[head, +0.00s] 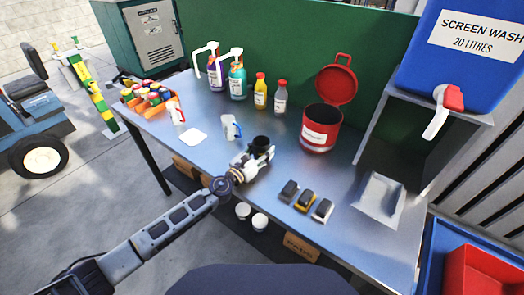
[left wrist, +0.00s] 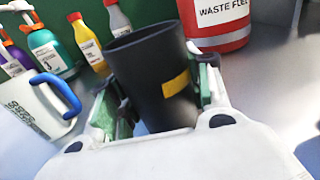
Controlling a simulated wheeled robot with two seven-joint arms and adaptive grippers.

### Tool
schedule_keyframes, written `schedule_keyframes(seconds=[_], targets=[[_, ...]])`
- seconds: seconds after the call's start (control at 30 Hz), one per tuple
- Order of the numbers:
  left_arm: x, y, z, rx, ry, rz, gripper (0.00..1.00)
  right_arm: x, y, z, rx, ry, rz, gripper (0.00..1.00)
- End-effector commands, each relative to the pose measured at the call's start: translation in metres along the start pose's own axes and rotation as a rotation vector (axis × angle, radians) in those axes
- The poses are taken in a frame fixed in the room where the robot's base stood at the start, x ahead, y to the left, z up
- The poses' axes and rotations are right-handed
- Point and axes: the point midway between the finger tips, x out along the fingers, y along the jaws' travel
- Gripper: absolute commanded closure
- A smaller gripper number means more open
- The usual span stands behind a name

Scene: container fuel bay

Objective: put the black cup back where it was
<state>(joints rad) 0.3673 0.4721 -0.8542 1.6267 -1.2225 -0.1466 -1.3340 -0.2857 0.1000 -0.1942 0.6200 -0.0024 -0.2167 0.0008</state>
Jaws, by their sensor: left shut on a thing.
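The black cup (head: 261,143) is in my left gripper (head: 258,155), over the middle of the metal table. In the left wrist view the black cup (left wrist: 154,75) stands between the two fingers of my left gripper (left wrist: 155,105), slightly tilted in the picture, with a yellow patch on its side. The gripper is shut on it. I cannot tell whether the cup's base touches the table. A white mug with a blue handle (head: 231,128) stands just left of it; this mug also shows in the left wrist view (left wrist: 38,103). My right gripper is not in view.
A white square coaster (head: 193,137) lies bare beside a white and red mug (head: 176,113). A red waste fuel bin (head: 320,128) stands right of the cup. Bottles (head: 260,92) line the back. Several dark blocks (head: 305,200) lie near the front edge. A metal scoop-like tray (head: 380,198) is at right.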

Motion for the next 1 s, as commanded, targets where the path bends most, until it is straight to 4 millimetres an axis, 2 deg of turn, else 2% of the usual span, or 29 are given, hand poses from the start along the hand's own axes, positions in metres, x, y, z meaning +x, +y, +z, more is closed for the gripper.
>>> schedule_keyframes(seconds=[0.03, 0.07, 0.2, 0.5, 0.77, 1.0], targets=[[0.000, 0.000, -0.001, 0.000, 0.000, 0.000, 0.77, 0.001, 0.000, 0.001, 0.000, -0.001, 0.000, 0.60], [0.000, 0.000, -0.001, 0.000, 0.000, 0.000, 0.49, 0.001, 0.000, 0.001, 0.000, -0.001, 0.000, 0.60], [0.000, 0.000, -0.001, 0.000, 0.000, 0.000, 0.31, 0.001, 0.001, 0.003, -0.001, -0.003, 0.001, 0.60], [0.000, 0.000, -0.001, 0.000, 0.000, 0.000, 0.30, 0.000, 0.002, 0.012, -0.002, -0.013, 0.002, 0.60], [0.000, 0.000, 0.003, 0.000, 0.000, 0.000, 0.30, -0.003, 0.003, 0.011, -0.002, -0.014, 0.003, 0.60], [-0.020, 0.001, 0.000, 0.000, 0.002, 0.001, 0.30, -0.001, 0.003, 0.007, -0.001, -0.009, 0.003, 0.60]])
